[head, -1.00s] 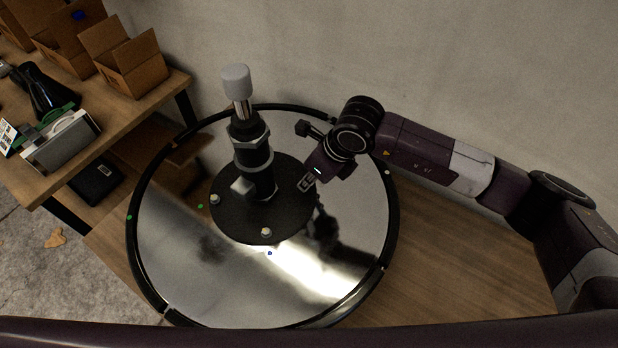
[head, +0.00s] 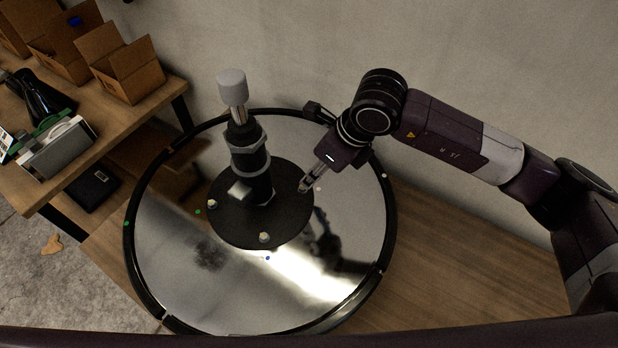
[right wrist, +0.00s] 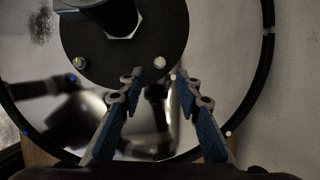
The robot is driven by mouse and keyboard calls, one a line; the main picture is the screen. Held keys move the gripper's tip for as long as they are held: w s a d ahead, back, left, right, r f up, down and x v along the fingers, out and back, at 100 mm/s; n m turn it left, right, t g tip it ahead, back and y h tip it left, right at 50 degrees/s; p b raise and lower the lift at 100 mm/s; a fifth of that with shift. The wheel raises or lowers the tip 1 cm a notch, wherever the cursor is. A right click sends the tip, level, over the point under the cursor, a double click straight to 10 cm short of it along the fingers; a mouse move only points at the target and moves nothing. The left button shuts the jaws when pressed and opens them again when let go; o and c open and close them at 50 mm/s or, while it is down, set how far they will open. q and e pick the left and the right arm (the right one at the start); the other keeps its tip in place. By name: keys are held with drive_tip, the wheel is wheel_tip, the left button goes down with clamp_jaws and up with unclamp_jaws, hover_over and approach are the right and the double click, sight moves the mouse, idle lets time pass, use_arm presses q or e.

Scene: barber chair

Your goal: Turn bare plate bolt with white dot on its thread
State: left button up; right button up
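A black round plate (head: 235,232) lies on the mirror-like base disc, with small bolts near its edge. Two bolts show in the head view, one at the left (head: 211,204) and one at the front (head: 264,237). My right gripper (head: 304,187) is low at the plate's right edge. In the right wrist view the right gripper (right wrist: 157,80) has its fingers apart, with a pale yellowish bolt (right wrist: 159,62) just ahead of the gap between the tips. Another bolt (right wrist: 80,62) sits farther left. I cannot make out dots on the threads. My left gripper is not in view.
A tall black column (head: 250,160) with a grey cap rises from the plate. Coloured dots mark the shiny disc, including blue (head: 268,258), green (head: 198,212) and pale pink (head: 319,189). A wooden table with cardboard boxes (head: 125,68) stands at left; a wall is behind.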

drive_tip(key=shift+v, duration=2.3)
drive_tip(key=shift+a, duration=0.1)
